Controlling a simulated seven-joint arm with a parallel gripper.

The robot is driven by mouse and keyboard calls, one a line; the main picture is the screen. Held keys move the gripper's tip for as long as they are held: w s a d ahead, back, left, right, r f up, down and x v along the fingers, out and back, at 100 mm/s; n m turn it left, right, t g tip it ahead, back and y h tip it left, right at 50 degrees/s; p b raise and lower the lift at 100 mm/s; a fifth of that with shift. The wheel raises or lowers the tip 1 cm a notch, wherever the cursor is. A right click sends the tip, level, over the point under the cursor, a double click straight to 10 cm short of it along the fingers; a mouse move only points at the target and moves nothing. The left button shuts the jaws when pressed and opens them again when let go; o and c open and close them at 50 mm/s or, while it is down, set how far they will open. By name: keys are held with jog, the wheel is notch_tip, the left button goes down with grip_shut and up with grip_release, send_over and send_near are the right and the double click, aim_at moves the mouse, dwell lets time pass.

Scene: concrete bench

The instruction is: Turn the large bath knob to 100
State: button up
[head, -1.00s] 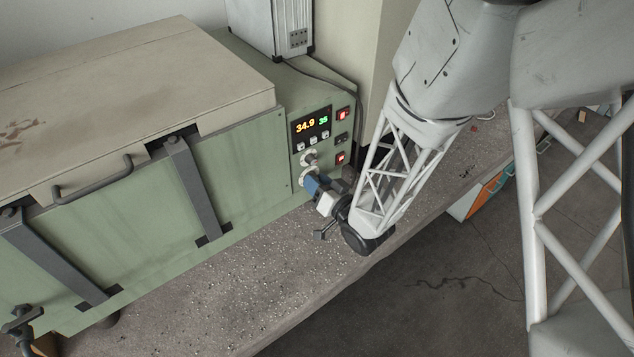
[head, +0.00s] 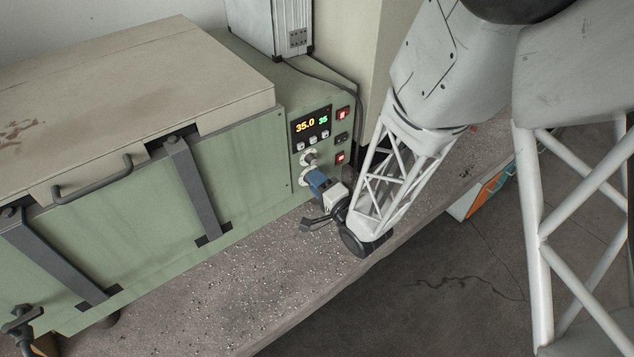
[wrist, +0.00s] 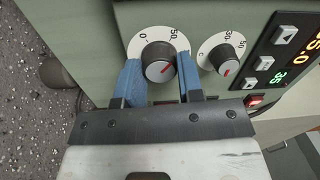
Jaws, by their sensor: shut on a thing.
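The large bath knob (wrist: 160,62) is grey with a red pointer line, on a white dial marked 0 and 50 in the wrist view. The pointer lies toward the upper right of that view; 100 is not visible on the dial. My gripper (wrist: 161,74) has one blue finger on each side of the knob and is shut on it. In the head view my gripper (head: 316,181) reaches the lower knob on the green bath's control panel (head: 326,157) and hides most of it.
A smaller knob (wrist: 221,58) with its own dial sits close beside the right finger. The bench (head: 230,295) in front of the bath is clear.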

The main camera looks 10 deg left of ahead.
jog(key=shift+m, duration=5.2)
jog(key=o, duration=0.9)
jog(key=shift+s, duration=0.15)
jog(key=shift+v, duration=3.8)
jog(key=shift+t+h, duration=0.3)
